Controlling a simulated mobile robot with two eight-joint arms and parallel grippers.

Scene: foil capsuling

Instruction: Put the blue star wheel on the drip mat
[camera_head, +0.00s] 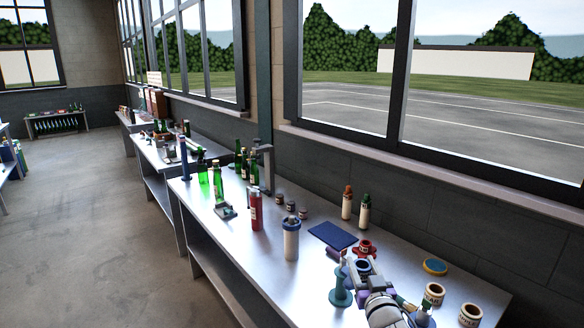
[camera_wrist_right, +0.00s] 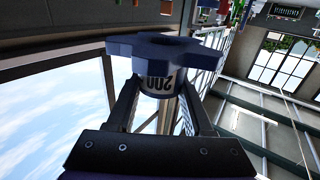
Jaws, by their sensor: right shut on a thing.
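My right gripper (camera_wrist_right: 155,95) is shut on the hub, one finger on each side. In the head view the right gripper (camera_head: 357,270) is over the front part of the bench, and the blue star wheel (camera_head: 363,265) shows at its fingertips. The drip mat (camera_head: 333,235) is a flat dark blue rectangle on the bench, farther back and left of the gripper. Its top looks bare. My left gripper is not in view.
A red star wheel (camera_head: 367,247) sits just right of the mat. A teal spool-shaped thing (camera_head: 341,287) stands left of the gripper. Two labelled pots (camera_head: 470,316) stand at right.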

